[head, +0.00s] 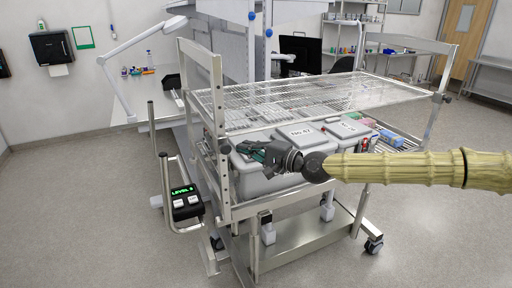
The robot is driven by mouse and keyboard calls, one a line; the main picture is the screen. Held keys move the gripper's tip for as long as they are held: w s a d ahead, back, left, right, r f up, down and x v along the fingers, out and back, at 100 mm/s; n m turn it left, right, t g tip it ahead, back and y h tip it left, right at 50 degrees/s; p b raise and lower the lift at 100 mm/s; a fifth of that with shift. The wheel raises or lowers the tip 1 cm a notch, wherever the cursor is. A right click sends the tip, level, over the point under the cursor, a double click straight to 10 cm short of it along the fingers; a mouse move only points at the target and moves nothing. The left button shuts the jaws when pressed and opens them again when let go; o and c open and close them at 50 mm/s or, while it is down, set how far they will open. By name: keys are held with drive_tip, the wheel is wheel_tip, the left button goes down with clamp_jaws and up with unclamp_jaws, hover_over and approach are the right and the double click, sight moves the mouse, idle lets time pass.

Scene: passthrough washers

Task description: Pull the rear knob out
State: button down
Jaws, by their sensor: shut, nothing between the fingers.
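My gripper (248,150) is shut and empty. It reaches in from the right, over the grey bins and below the wire shelf, with its tips close to the cart's near left post (219,160). A small dark knob (437,97) shows on the cart's far right post, at the shelf corner, well away from my gripper. Another dark fitting by the near left post is partly lost behind the gripper tips. I cannot tell for sure which one is the rear knob.
The steel cart holds a wire shelf (310,100) above lidded grey bins (262,180). A control box reading LEVEL (185,202) stands at its left. Blue balls (268,33) sit on a frame behind. Floor is clear at the front left (80,220).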

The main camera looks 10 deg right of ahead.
drive_tip(key=shift+p+x, duration=0.55)
drive_tip(key=shift+x, duration=1.2)
drive_tip(key=shift+s+f, duration=0.1)
drive_tip(key=shift+s, duration=0.05)
